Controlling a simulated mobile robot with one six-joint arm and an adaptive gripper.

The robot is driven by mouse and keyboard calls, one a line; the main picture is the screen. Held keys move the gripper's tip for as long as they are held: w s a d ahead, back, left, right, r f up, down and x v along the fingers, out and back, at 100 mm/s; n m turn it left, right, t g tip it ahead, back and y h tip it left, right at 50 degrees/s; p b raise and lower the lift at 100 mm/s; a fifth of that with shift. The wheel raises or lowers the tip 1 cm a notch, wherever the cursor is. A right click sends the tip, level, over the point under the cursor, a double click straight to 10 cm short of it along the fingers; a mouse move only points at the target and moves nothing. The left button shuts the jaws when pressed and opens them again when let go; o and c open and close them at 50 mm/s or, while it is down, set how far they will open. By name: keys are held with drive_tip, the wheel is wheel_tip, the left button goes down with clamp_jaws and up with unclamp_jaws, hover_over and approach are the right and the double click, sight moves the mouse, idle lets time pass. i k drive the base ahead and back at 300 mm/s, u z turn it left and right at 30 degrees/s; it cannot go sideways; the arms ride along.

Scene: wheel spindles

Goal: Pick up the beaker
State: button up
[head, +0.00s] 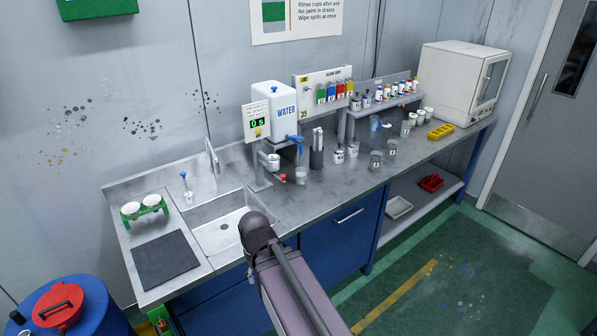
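Several small cup-like vessels stand on the steel counter (330,190). A clear beaker-like vessel (376,161) stands near the front edge, right of centre, with a small label. A similar one (391,148) stands just behind it to the right. Another clear vessel (301,175) stands below the blue tap of the white water tank (272,103). I cannot tell which of these is the task's beaker. My arm reaches up from the bottom to a dark joint in front of the sink. My gripper does not show, and nothing held is visible.
The sink (225,228) and a dark mat (165,260) are at left, with a green holder (144,207) behind. A dark cylinder with sticks (316,152), a yellow tray (441,131) and a white oven-like box (460,83) stand further right. The green floor in front is open.

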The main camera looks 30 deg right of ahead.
sight(301, 176)
drive_tip(key=z, duration=0.2)
drive_tip(key=i, duration=1.05)
drive_tip(key=z, duration=0.1)
